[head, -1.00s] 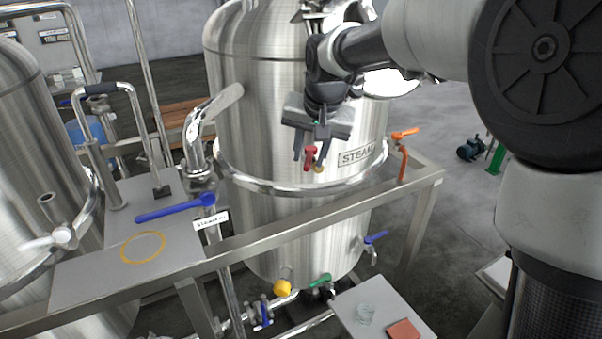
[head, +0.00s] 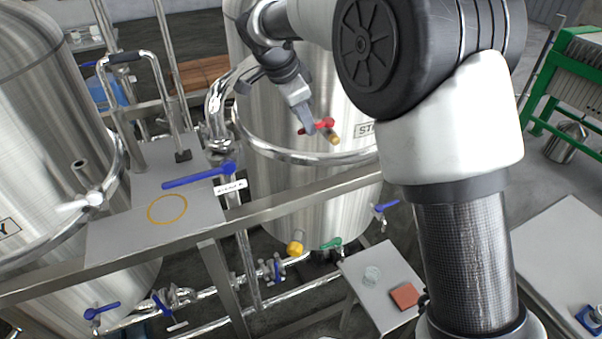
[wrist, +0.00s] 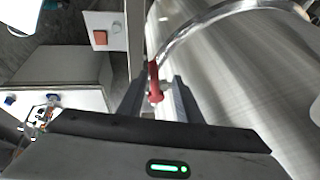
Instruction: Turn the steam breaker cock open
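A cock with a red lever (head: 322,125) and a brass-coloured end (head: 334,138) sits on the front of the steel tank (head: 290,190), left of a plate whose visible letters begin "STE". My gripper (head: 305,122) is at the left part of this lever, pointing down at it. In the wrist view, the red lever (wrist: 154,80) lies between the two finger tips (wrist: 159,80), with gaps visible on both sides. My gripper is open. From the head view, I cannot tell whether a finger touches the lever; the gripper partly covers it.
A steel ring pipe (head: 290,155) runs around the tank just below the cock. A frame rail (head: 310,200) crosses in front. A blue lever (head: 200,177) with a small tag lies at the left. A small table (head: 385,285) holds a glass and a reddish block.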

